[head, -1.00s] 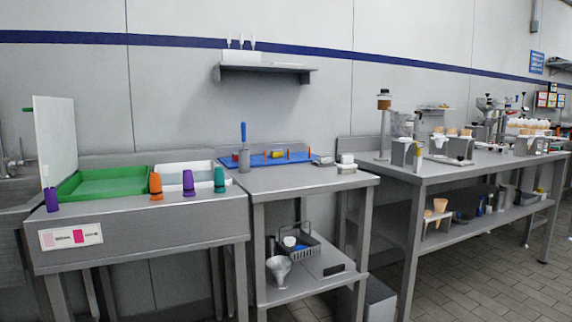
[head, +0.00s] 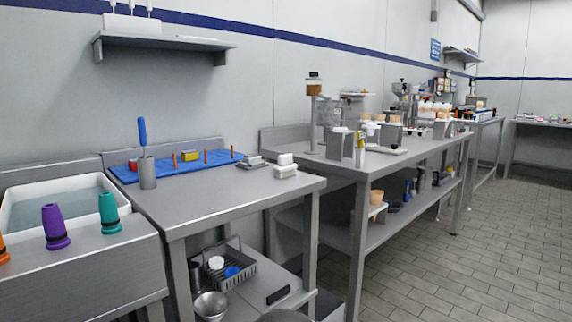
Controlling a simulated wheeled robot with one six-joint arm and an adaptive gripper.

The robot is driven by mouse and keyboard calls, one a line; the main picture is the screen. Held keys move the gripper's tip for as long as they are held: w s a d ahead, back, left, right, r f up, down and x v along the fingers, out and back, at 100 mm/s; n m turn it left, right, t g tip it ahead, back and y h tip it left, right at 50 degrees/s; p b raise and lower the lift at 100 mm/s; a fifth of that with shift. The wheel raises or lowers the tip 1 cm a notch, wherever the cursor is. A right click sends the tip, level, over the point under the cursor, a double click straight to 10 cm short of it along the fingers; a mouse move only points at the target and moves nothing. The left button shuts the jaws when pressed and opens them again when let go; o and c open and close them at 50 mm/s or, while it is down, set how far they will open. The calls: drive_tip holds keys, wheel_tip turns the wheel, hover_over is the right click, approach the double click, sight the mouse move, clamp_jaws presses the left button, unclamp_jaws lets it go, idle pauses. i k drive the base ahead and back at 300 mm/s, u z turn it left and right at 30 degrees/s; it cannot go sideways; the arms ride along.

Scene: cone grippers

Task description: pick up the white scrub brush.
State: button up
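Small white block-shaped items (head: 285,171) sit at the right back of the near steel table (head: 235,205). One of them may be the white scrub brush, but they are too small to tell for sure. A round white thing (head: 216,262) sits in a dark wire basket (head: 238,282) on the shelf below; its kind is unclear. My gripper is not in view.
A blue mat (head: 125,174) with small colored pieces and a metal cup (head: 147,172) holding a blue-handled tool are on the same table. A sink unit with colored cones (head: 55,227) is at left. A longer table (head: 375,165) stands behind right. Tiled floor at right is clear.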

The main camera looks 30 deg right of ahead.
sight(285, 168)
drive_tip(key=z, duration=0.85)
drive_tip(key=i, duration=0.9)
drive_tip(key=z, duration=1.05)
